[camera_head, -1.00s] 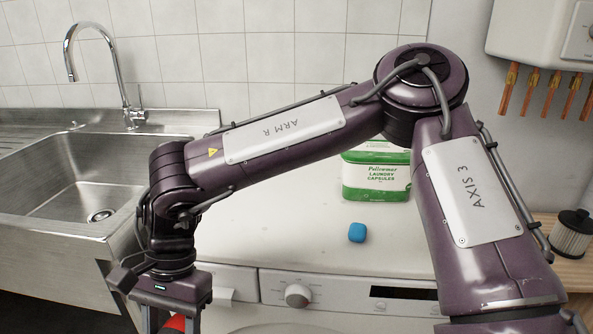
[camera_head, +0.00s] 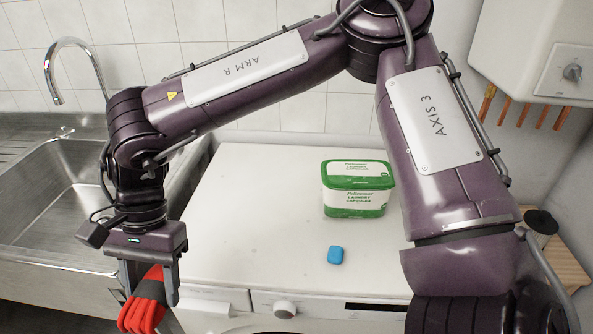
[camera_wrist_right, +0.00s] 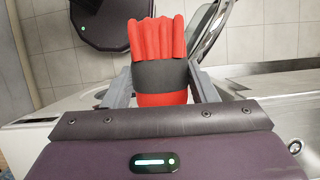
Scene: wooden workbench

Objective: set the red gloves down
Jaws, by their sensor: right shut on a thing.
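The red gloves (camera_head: 146,303), red with a dark band, hang from my right gripper (camera_head: 150,290) at the lower left of the head view. The right gripper is shut on them, in front of the washing machine's front left edge. In the right wrist view the gloves (camera_wrist_right: 160,42) sit between the two fingers (camera_wrist_right: 160,88), with the dark band across the middle and the red finger ends pointing away. My left gripper is not in view.
The white machine top (camera_head: 255,190) holds a blue capsule (camera_head: 335,255) and a green-and-white laundry capsules tub (camera_head: 357,188). A steel sink (camera_head: 60,200) with a tap stands at left. A boiler (camera_head: 540,50) hangs at upper right. The top's left half is clear.

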